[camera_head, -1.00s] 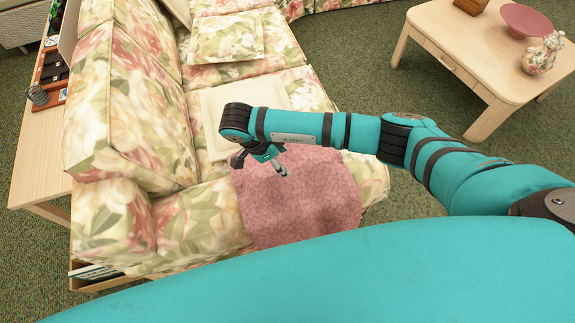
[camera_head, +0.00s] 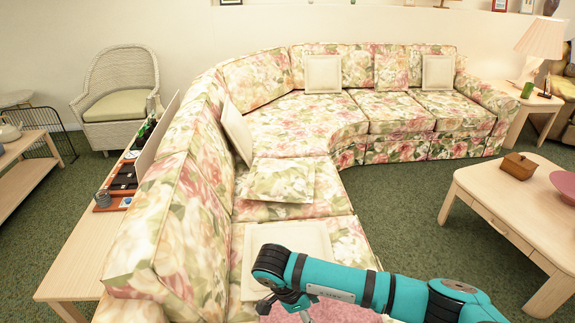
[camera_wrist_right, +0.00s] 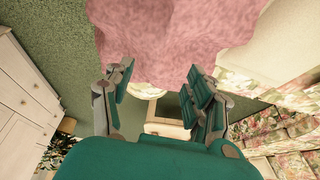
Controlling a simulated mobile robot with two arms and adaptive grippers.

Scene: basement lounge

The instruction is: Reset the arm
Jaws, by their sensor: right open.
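My right arm (camera_head: 335,282) comes in from the right in the head view, reaching left over the floral sofa (camera_head: 290,222). Its gripper (camera_head: 285,302) hangs at the arm's left end near the bottom edge. In the right wrist view the two fingers of this gripper (camera_wrist_right: 160,72) are spread apart, with nothing held between them. A pink blanket (camera_wrist_right: 170,35) lies beyond the fingertips; a strip of this blanket (camera_head: 330,314) shows under the arm in the head view. My left gripper is not in view.
A wooden coffee table (camera_head: 500,205) with a wooden box (camera_head: 519,166) and a pink bowl (camera_head: 566,183) stands at right. A side table (camera_head: 75,255) runs behind the sofa at left. Green carpet (camera_head: 405,205) lies open between sofa and coffee table.

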